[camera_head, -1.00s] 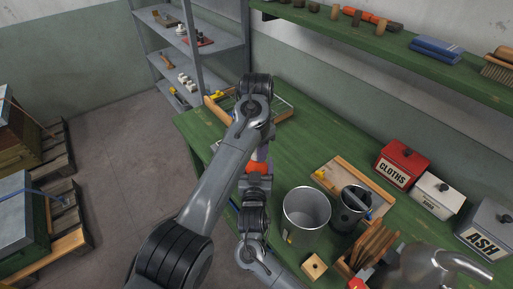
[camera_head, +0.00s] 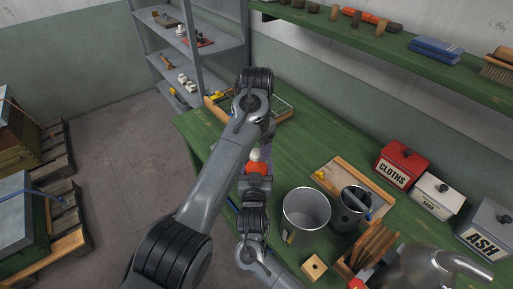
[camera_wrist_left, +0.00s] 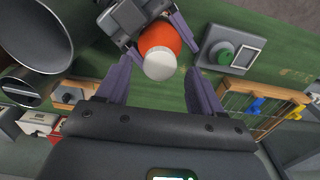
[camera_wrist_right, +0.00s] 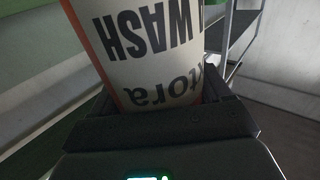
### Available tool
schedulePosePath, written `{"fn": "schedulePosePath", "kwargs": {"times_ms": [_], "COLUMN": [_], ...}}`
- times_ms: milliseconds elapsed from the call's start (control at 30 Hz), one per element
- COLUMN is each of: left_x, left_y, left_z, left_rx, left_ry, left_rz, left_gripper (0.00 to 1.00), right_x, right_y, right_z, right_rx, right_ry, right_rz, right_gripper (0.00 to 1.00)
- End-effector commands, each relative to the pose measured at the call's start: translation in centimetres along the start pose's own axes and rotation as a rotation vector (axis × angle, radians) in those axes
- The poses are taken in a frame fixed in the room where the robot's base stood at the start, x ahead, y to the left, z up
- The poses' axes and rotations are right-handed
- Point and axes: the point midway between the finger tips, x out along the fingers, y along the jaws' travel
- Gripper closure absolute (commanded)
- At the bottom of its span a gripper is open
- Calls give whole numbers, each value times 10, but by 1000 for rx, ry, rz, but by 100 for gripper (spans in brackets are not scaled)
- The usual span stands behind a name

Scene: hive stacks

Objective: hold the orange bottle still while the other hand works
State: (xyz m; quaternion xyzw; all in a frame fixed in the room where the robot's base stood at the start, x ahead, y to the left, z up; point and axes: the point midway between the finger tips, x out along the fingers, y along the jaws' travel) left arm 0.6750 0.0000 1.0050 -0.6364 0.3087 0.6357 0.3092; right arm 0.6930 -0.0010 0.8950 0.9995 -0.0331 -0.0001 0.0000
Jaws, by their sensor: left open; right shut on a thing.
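The orange bottle (camera_head: 257,168) has a white cap (camera_head: 254,153) and stands out below my left forearm, near the bench's left edge. My right gripper (camera_head: 256,184) is shut around its body. The right wrist view shows its white label (camera_wrist_right: 140,50) with "WASH" upside down, close between the jaws. My left gripper (camera_wrist_left: 160,72) is open; in the left wrist view its purple fingers lie either side of the white cap, apart from it. In the head view it is mostly hidden behind my left arm.
A metal bucket (camera_head: 306,213) and a dark can (camera_head: 350,211) stand right of my right arm. A wooden tray (camera_head: 375,180), wooden block (camera_head: 313,267) and lidded bins (camera_head: 402,166) are on the green bench (camera_head: 300,145). The bench middle is fairly clear.

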Motion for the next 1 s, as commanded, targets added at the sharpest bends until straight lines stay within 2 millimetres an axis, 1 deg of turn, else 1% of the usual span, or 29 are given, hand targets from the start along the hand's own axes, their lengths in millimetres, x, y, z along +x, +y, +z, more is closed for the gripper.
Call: {"fn": "schedulePosePath", "kwargs": {"times_ms": [100,167,200,233,367,467,600,700,767,833,900,1000], "left_x": [-16,-22,-25,-27,-30,-28,-29,-37,-41,-48,-54,-54], "left_y": [0,0,0,0,0,1,1,1,1,1,1,0], "left_z": [0,0,0,0,0,1,3,2,2,2,1,0], "left_rx": [0,1,0,1,37,152,439,628,718,784,807,803], "left_ry": [2,2,2,1,-2,-16,-40,-39,-36,-27,-10,0], "left_rz": [-1,0,-1,0,1,-3,5,9,11,10,9,5], "left_gripper": [33,33,35,36,36,36,36,36,36,36,36,36], "right_x": [0,0,0,0,0,0,0,0,0,0,0,0], "right_y": [0,0,0,0,0,0,0,0,0,0,0,0], "right_z": [0,0,0,0,0,0,0,0,0,0,0,0], "right_rx": [0,0,0,0,0,0,0,0,0,0,0,0], "right_ry": [-1,-1,-1,-1,-1,-1,-1,-1,-1,-1,-1,-1], "right_rz": [0,0,0,0,0,0,0,0,0,0,0,0], "right_gripper": [100,100,100,100,100,100,100,100,100,100,100,100]}}
